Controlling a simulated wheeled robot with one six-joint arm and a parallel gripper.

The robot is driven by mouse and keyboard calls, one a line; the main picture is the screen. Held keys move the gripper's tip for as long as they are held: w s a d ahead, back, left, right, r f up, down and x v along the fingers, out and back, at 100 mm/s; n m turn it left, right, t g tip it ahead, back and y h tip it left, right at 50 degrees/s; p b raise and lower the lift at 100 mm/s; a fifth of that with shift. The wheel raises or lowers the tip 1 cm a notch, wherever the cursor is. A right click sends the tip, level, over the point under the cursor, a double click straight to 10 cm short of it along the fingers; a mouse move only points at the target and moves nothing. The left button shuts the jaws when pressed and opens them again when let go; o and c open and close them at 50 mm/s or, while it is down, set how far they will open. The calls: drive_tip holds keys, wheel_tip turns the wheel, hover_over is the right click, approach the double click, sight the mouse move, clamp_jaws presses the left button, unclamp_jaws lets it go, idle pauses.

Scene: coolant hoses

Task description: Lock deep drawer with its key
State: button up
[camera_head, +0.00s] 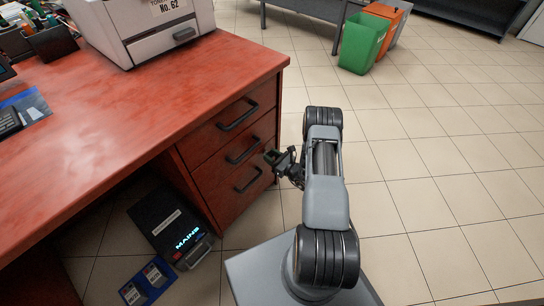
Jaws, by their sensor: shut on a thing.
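The red desk's drawer stack has three drawer fronts with dark handles: a top drawer (215,132), a middle drawer (222,165) and a bottom drawer (232,197). All look closed. Which one is the deep drawer is hard to tell from this angle. My gripper (273,158) is at the right edge of the drawer fronts, level with the middle and bottom handles. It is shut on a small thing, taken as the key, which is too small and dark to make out. No lock can be made out.
A printer-like machine (150,45) stands on the red desktop (130,110). Green (362,45) and orange bins stand at the back. The tiled floor at right is clear.

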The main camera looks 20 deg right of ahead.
drive_tip(key=shift+n, duration=0.3)
drive_tip(key=n+b, duration=0.1)
drive_tip(key=n, duration=0.3)
drive_tip(key=shift+f+b, duration=0.1)
drive_tip(key=shift+b, duration=0.25)
drive_tip(key=n+b, duration=0.1)
drive_tip(key=n, duration=0.3)
drive_tip(key=shift+a+f+n+b, duration=0.1)
drive_tip(key=shift+n+b, duration=0.2)
drive_tip(key=shift+b, duration=0.05)
drive_tip(key=n+b, duration=0.2)
drive_tip(key=n, duration=0.2)
drive_tip(key=shift+s+n+b, duration=0.1)
drive_tip(key=shift+n+b, duration=0.9)
drive_tip(key=shift+n, duration=1.2)
drive_tip(key=o, duration=0.9)
drive_tip(key=shift+a, duration=0.1)
drive_tip(key=shift+o, duration=0.2)
